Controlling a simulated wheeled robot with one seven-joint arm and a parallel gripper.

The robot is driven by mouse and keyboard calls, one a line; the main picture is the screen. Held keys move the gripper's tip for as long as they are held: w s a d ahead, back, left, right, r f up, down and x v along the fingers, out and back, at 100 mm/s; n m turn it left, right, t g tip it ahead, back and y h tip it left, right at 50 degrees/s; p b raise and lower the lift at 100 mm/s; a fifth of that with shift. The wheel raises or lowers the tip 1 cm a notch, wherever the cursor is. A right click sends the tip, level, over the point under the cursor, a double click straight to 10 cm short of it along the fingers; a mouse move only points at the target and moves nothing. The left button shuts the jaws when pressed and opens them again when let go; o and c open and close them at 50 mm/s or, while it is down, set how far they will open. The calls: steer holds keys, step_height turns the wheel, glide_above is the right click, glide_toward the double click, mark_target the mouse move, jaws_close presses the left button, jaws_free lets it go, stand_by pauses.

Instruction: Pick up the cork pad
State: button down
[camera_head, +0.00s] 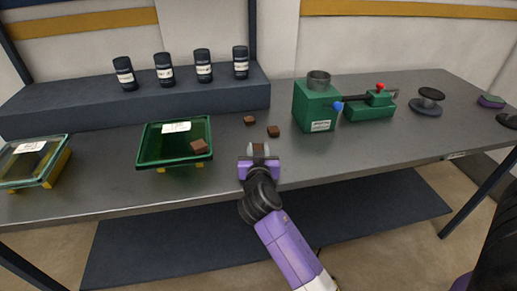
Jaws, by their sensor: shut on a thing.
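My gripper (258,150) is near the front edge of the grey table, its fingers pointing away from me. It is shut on a small brown pad (258,149), which shows between the two pale fingertips. I cannot tell whether this pad is clear of the tabletop. Two similar brown pads lie on the table just beyond my gripper, one farther back (250,120) and one nearer and to the right (273,131). Another brown pad (201,146) is at the green tray on the left, by its front right corner.
The green tray (145,150) and a clear-lidded tray (12,175) stand on the left. Several dark bottles (164,72) stand on a raised shelf (60,112) behind. A green device (315,108) with a metal cup is at the right. Dark round items (427,100) stand farther right.

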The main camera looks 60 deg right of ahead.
stand_by(0.3)
step_height(320, 180, up, 20)
steer(key=p, duration=0.1)
stand_by(0.4)
